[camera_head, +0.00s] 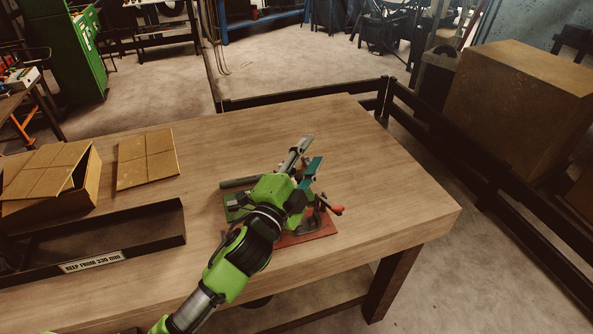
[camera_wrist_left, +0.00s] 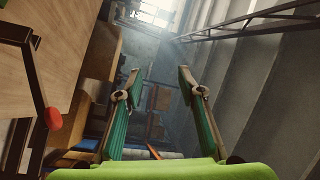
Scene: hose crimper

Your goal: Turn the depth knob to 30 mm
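The crimper stands on the wooden table and is largely hidden behind my left arm. Its red base plate (camera_head: 308,238) and a lever with a red end (camera_head: 336,209) show on the right side. The red end (camera_wrist_left: 53,118) also appears at the left of the left wrist view. I cannot make out the depth knob or its scale. My left gripper (camera_head: 307,152) is above the crimper, pointing away from me. In the left wrist view its two teal-padded fingers (camera_wrist_left: 159,76) are spread apart with nothing between them. My right gripper is not in view.
A dark cylindrical piece (camera_head: 240,182) lies beside the crimper. A black tray (camera_head: 150,212) labelled "KEEP FROM 330 mm", an open cardboard box (camera_head: 60,197) and a flat cardboard piece (camera_head: 147,160) occupy the table's left. The table's right and far parts (camera_head: 385,165) are clear.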

